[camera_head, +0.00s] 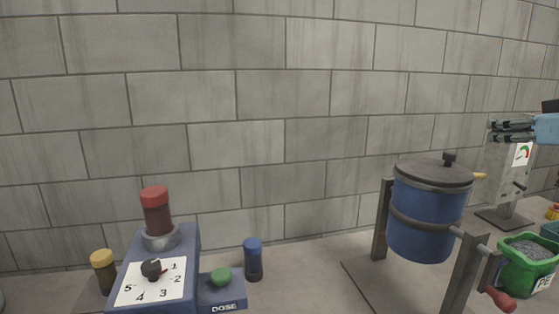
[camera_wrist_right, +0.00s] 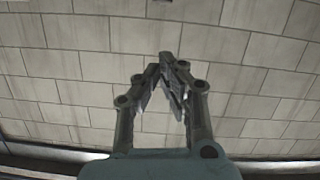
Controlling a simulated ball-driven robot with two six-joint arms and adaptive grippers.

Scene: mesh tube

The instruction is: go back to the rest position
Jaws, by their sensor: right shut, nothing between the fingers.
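My right gripper (camera_head: 510,130) is at the right edge of the head view, raised in front of a grey panel with a dial. In the right wrist view its two fingers (camera_wrist_right: 165,75) come together at the tips, with nothing between them and only the block wall behind. It touches nothing that I can see. My left gripper is not in either view.
A blue drum (camera_head: 428,215) hangs on a frame with a red-handled crank. A blue dosing machine (camera_head: 185,250) with a red-topped tube (camera_head: 157,215) stands left, near a yellow-topped jar (camera_head: 103,270) and a blue one (camera_head: 253,258). A green bin (camera_head: 520,280) of grey granules sits right.

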